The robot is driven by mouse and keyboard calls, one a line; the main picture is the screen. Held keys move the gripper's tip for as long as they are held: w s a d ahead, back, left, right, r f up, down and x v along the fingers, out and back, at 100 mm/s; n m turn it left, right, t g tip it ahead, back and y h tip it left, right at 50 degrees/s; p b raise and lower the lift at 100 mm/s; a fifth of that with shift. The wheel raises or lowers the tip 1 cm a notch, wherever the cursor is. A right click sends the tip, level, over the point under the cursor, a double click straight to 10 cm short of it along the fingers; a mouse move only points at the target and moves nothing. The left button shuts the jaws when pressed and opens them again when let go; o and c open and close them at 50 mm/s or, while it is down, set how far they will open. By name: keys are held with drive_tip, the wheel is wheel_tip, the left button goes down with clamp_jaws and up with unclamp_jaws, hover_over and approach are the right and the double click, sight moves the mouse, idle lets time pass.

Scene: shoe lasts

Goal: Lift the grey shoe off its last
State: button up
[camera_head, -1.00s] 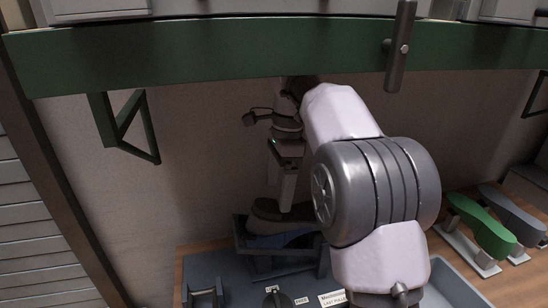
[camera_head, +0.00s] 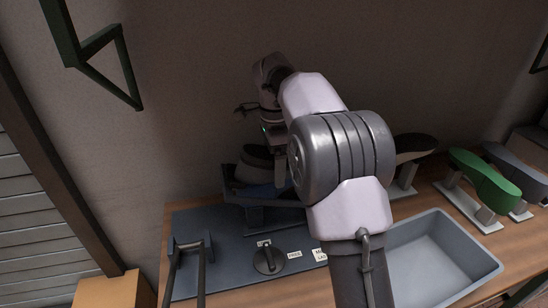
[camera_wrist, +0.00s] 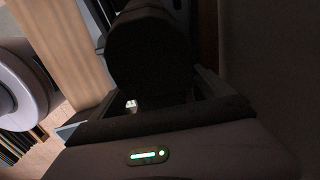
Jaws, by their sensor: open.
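A dark grey shoe (camera_head: 255,158) sits on a blue last (camera_head: 263,190), held in a dark cradle on the bench, in the head view. My gripper (camera_head: 283,180) points down at its right end, with its fingers partly hidden by my arm. In the wrist view a dark rounded form (camera_wrist: 152,45), seemingly the shoe, lies just ahead of the open gripper (camera_wrist: 153,98), roughly in line with the gap between the fingers. The view is dark, and I cannot tell whether the fingers touch it.
The cradle stands on a blue-grey board with a round knob (camera_head: 269,260) and a bar handle (camera_head: 190,262). An empty grey tray (camera_head: 492,268) lies to the right. A dark form (camera_head: 415,144) and a green last (camera_head: 485,180) stand at the back right. The wall is close behind.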

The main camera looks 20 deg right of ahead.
drive_tip(key=shift+f, duration=0.35)
drive_tip(key=c, duration=1.8)
drive_tip(key=shift+c, duration=0.2)
